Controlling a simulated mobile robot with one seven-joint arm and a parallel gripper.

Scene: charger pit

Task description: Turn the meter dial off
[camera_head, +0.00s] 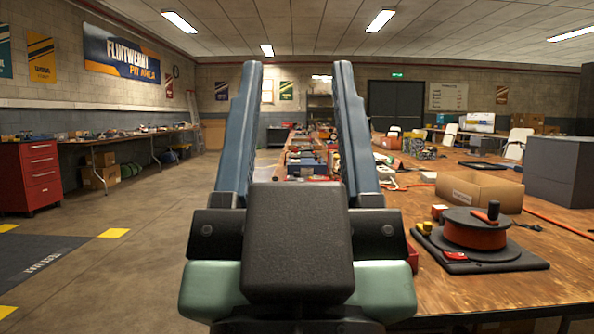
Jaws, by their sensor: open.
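My gripper (295,72) stands upright in the middle of the view. Its two long blue-grey fingers are apart, with nothing between them. I cannot make out a meter or its dial for certain. A small yellow object (424,228) lies beside the reel on the right-hand table, too small to identify. My gripper hides part of the tables behind it.
The wooden table (515,288) fills the right side. It holds an orange-red reel (474,234) on a black mat (512,264), a cardboard box (478,192) and a grey box (560,170). A red drawer cabinet (40,176) stands at left. The floor (140,240) between is clear.

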